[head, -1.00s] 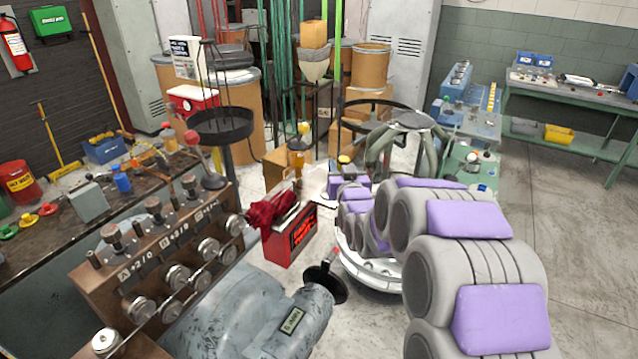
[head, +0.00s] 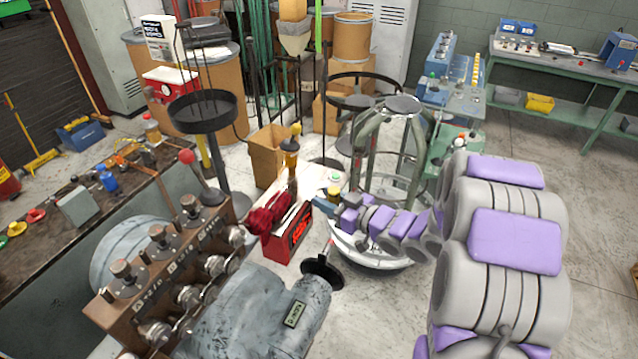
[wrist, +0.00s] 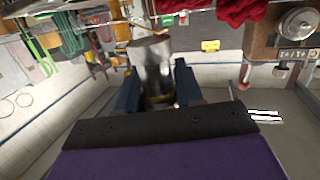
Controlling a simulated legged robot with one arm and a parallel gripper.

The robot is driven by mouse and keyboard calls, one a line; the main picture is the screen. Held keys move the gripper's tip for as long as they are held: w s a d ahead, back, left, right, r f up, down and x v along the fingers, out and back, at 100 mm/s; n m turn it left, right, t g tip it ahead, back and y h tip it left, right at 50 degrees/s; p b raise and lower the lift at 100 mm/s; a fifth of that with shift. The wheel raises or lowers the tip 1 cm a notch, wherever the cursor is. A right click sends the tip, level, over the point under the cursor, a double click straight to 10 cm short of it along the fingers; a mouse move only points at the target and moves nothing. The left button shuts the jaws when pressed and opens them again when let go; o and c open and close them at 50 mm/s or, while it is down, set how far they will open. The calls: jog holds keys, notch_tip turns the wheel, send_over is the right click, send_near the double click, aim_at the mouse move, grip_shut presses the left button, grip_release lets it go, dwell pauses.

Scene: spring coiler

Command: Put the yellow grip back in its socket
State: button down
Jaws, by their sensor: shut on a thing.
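My gripper (head: 333,197) is at the left end of my purple-padded arm, in front of the green-grey cage frame (head: 366,155). In the wrist view its dark blue jaws (wrist: 157,86) are shut around an upright grey metallic cylinder with yellow at its lower end (wrist: 158,102). This looks like the yellow grip. In the head view the held piece is too small to make out clearly. I cannot pick out its socket. A lever with a yellow ball (head: 296,129) stands left of my gripper.
A red box (head: 287,240) with a red cloth (head: 268,213) stands left of my gripper. Open floor (head: 590,200) lies at right.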

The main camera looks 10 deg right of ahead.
jog(key=w, duration=0.4)
jog(key=w+f+b, duration=0.1)
jog(key=w, duration=0.3)
jog(key=w+d, duration=0.1)
jog(key=w, duration=0.3)
jog(key=shift+w+f, duration=0.1)
jog(key=shift+f, duration=0.1)
jog(key=shift+x, duration=0.85)
jog(key=shift+w+a+f+b, duration=0.1)
jog(key=shift+f+b, duration=0.15)
jog(key=shift+b, duration=0.1)
notch_tip(320, 180, down, 3)
jog(key=shift+r+b, duration=0.2)
jog(key=shift+b, duration=0.3)
jog(key=shift+d+f, duration=0.2)
jog(key=shift+d, duration=0.2)
jog(key=shift+d+r, duration=0.1)
jog(key=shift+d, duration=0.05)
jog(key=c, duration=1.1)
grip_release()
jog(key=o, duration=0.4)
jog(key=shift+a, duration=0.35)
jog(key=shift+c, duration=0.2)
